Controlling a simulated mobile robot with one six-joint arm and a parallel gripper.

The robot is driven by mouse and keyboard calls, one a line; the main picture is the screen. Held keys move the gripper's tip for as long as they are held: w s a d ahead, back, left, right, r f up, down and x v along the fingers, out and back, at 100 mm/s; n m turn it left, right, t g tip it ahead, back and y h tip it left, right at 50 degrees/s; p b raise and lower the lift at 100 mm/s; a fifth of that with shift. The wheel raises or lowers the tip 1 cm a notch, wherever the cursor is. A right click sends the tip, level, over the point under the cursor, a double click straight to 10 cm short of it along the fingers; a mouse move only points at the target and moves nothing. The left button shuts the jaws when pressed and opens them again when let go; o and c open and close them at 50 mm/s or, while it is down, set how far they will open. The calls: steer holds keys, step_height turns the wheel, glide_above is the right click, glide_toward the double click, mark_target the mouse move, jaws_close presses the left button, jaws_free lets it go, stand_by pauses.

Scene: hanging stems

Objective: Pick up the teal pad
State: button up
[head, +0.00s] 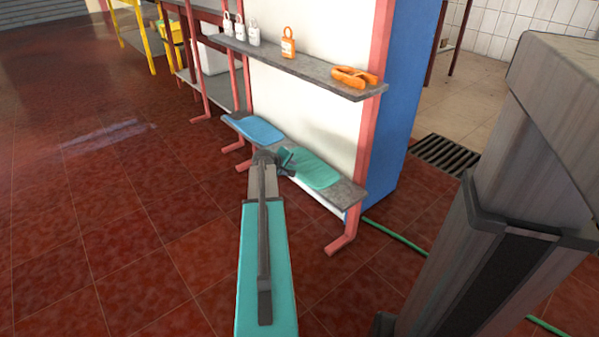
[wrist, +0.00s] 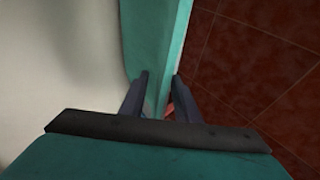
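The teal pad (head: 316,171) lies on the lower grey shelf, toward its right end. My gripper (head: 287,163) is at the pad's left, front side, low over the shelf. In the wrist view the pad (wrist: 152,40) runs up from between the fingertips to the top edge. My gripper (wrist: 161,76) has a gap between its two dark fingers, and part of the pad shows in that gap. The left finger overlaps the pad's face, and the right finger is at its right edge. Contact cannot be made out.
A blue pad (head: 256,130) lies on the same lower shelf (head: 343,194), left of my gripper. The upper shelf (head: 310,66) above holds several tags or padlocks and an orange clamp (head: 354,77). Red posts frame the rack. Red tiled floor (head: 130,220) is open in front.

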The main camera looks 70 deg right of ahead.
steer(key=shift+d+f, duration=0.45)
steer(key=shift+d, duration=0.1)
jaws_close()
